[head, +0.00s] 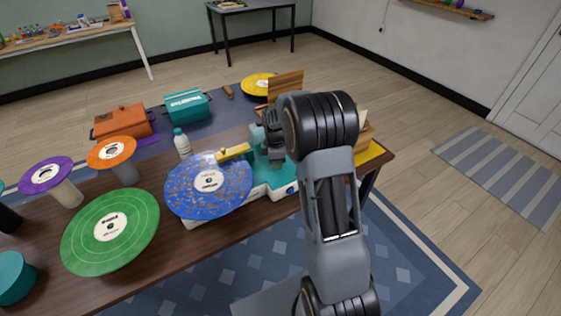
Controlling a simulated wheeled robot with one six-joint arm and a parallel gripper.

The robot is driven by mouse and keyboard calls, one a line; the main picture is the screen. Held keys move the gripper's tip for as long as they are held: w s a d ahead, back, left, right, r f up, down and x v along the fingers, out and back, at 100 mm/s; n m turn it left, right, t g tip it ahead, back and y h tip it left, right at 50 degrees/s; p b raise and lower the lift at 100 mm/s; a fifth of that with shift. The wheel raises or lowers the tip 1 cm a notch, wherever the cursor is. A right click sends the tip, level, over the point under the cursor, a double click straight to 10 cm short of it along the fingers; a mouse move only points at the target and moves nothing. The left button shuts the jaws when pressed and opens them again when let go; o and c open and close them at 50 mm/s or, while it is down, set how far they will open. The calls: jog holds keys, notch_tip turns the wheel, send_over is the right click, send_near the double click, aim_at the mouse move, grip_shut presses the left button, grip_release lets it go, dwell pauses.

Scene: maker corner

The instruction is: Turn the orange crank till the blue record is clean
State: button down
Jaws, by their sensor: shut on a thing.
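The blue record (208,184) lies flat on a teal and white cleaning machine (283,184) on the brown table. Brown specks cover much of its blue surface, around a white label. A yellow bar (234,152) reaches over the record's far edge. My gripper (275,158) is low over the machine, to the right of the record. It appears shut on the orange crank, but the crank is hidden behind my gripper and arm. I cannot make out the crank's angle.
A green record (110,230), a purple record (46,174) and an orange record (112,152) are to the left. A white bottle (181,142) stands close behind the blue record. Orange (122,121) and teal (187,104) cases and a yellow record (258,84) are farther back.

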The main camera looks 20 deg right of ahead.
jog(key=m, duration=0.3)
jog(key=shift+w+a, duration=0.3)
jog(key=shift+a, duration=0.1)
jog(key=m, duration=0.1)
jog(key=w+m, duration=0.1)
jog(key=m, duration=0.1)
jog(key=shift+a+m, duration=0.3)
jog(key=shift+a, duration=0.05)
jog(key=m, duration=0.2)
jog(key=shift+w+a+m, duration=0.2)
jog(key=shift+w+m, duration=0.1)
jog(key=shift+w, duration=0.1)
jog(key=m, duration=0.1)
jog(key=w+m, duration=0.1)
jog(key=m, duration=0.1)
jog(key=shift+w+a+m, duration=0.1)
jog(key=shift+m, duration=0.2)
jog(key=m, duration=0.1)
jog(key=w+m, duration=0.1)
jog(key=m, duration=0.3)
jog(key=shift+w+d, duration=0.25)
jog(key=shift+w, duration=0.1)
jog(key=shift+w+d+m, duration=0.15)
jog(key=shift+w+m, duration=0.05)
jog(key=shift+m, duration=0.65)
jog(key=shift+w+d+m, duration=0.2)
jog(key=shift+m, duration=0.7)
jog(key=shift+w+d+m, duration=0.15)
jog(key=shift+w+m, duration=0.05)
jog(key=shift+m, duration=0.65)
